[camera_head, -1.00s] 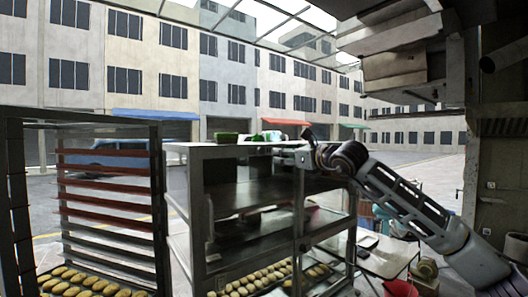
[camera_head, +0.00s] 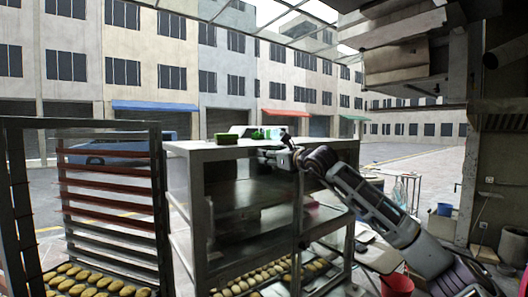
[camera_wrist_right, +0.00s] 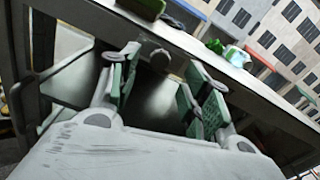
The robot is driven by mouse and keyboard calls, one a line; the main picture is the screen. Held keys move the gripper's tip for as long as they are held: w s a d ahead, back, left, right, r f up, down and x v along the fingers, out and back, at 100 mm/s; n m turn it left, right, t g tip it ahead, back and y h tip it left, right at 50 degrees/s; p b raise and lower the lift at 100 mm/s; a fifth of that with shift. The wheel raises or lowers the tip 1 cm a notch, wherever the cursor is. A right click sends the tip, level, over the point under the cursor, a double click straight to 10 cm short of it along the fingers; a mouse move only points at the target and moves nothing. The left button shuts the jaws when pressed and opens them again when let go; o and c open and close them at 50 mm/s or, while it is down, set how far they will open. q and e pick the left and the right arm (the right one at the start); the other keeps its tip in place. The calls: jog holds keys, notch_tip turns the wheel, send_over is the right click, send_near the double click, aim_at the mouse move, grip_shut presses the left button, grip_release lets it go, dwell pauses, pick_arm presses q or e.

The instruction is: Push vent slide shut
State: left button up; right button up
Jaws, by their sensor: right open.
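My right gripper (camera_head: 268,155) is at the upper edge of a metal cabinet (camera_head: 185,153). In the wrist view the right gripper (camera_wrist_right: 163,66) is open, with green pads on both fingers and nothing held between them. Whether the fingers touch the knob is unclear. I cannot make out the slide itself or its position in the head view. My left gripper is not in view.
A green item (camera_head: 226,138) and other small things lie on the cabinet top. Trays of rolls (camera_head: 252,279) sit low inside it. A rack with bread (camera_head: 92,284) stands at the left. A red bucket (camera_head: 396,285) is at the lower right, near my arm.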

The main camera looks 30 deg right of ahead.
jog(key=shift+w+a+p, duration=0.15)
jog(key=shift+w+p, duration=0.6)
jog(key=shift+w, duration=1.2)
grip_shut()
